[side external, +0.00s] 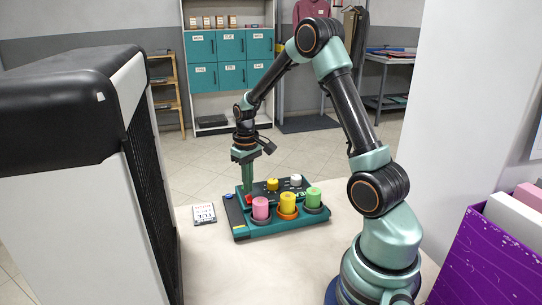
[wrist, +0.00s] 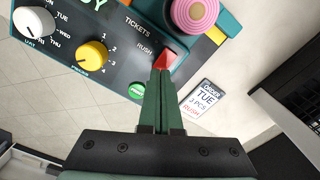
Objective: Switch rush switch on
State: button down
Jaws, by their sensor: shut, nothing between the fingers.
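The rush switch (wrist: 168,58) is a red rocker at the edge of the dark control panel, beside the printed word RUSH. In the wrist view my gripper (wrist: 162,74) is shut, with its fingertips right at the red switch and hiding its lower part. I cannot tell whether they touch it or which way the rocker is tipped. In the side view my gripper (side external: 247,190) points straight down at the left end of the teal control box (side external: 290,227), next to a small red part of the switch (side external: 250,199).
The panel also has a yellow knob (wrist: 92,53), a white knob (wrist: 33,22) and a green button (wrist: 137,91). Pink (side external: 261,208), yellow (side external: 288,203) and green (side external: 314,197) spools stand along the box's front. An order card (side external: 204,213) lies left of it. A large black-and-white machine (side external: 122,115) stands left.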

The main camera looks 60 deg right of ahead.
aim_at(248, 197)
jog(key=shift+f, duration=0.9)
dwell(0.7)
jog(key=shift+r, duration=3.45)
jog(key=shift+r, duration=0.1)
jog(key=s+a+r+n+t, duration=0.1)
jog(key=s+a+r+t, duration=0.1)
jog(key=a, duration=0.4)
jog(key=s+a+r+n+t, duration=0.1)
jog(key=s+a+r, duration=0.3)
jog(key=a+r, duration=0.2)
jog(key=s+a+r+n+t, duration=0.1)
jog(key=s+a+r+t, duration=0.1)
jog(key=s+a+r, duration=0.2)
jog(key=shift+a+t, duration=0.3)
jog(key=shift+a, duration=0.95)
